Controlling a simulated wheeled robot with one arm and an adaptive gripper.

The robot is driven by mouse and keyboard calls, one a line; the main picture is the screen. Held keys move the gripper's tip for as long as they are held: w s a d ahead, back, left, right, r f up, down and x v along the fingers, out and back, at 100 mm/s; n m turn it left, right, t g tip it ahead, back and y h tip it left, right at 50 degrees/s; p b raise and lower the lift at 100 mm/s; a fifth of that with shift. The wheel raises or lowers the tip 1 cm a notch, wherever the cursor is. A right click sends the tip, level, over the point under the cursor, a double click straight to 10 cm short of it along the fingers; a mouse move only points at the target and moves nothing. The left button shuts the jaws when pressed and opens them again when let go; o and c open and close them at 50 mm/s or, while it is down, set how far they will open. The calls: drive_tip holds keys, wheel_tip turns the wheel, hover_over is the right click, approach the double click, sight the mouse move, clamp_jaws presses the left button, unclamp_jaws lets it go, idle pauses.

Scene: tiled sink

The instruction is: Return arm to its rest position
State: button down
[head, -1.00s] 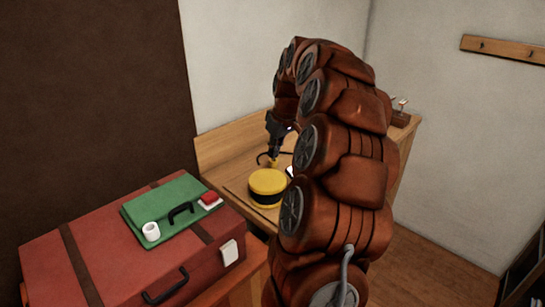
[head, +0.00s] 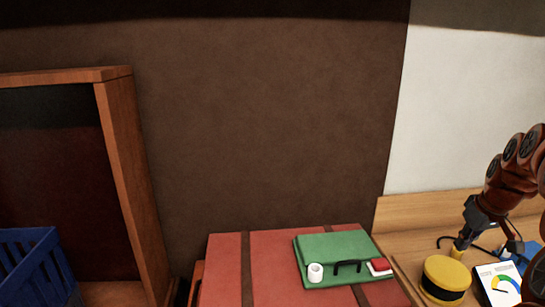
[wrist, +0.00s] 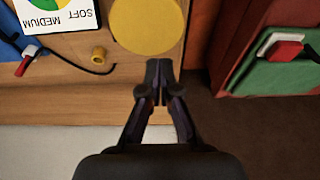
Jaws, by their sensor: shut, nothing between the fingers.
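My gripper (wrist: 157,92) is shut and empty in the wrist view, with its fingertips together over the wooden desk just short of a round yellow container (wrist: 147,24). In the head view my gripper (head: 459,248) shows at the right, above the desk (head: 400,243), behind the yellow container with a black band (head: 445,279). My arm (head: 510,175) reaches in from the right edge, bent down toward the desk. Part of the arm is outside the picture.
A red suitcase (head: 275,260) carries a green case (head: 330,249), a white roll (head: 315,272) and a red-and-white block (head: 379,266). A card with a coloured dial (head: 497,284) lies right of the container. A blue basket (head: 35,268) stands by a wooden shelf (head: 120,170) at left.

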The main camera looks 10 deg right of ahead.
drive_tip(key=s+a+f+n+g+y, duration=0.1)
drive_tip(key=s+a, duration=0.3)
drive_tip(key=a, duration=0.9)
drive_tip(key=s+a+g, duration=0.1)
drive_tip(key=s+a, duration=0.3)
drive_tip(key=a, duration=0.8)
drive_tip(key=s+a+f+g, duration=0.1)
drive_tip(key=s+a+f, duration=0.1)
drive_tip(key=s, duration=0.4)
drive_tip(key=s+a+f+g, duration=0.1)
drive_tip(key=s+a+f, duration=0.1)
drive_tip(key=s+a, duration=0.2)
drive_tip(key=s+a+f+g+h, duration=0.1)
drive_tip(key=s+a, duration=0.3)
drive_tip(key=s, duration=0.5)
drive_tip(key=shift+s+f+m, duration=0.2)
drive_tip(key=shift+f+m, duration=0.2)
drive_tip(key=shift+f, duration=0.5)
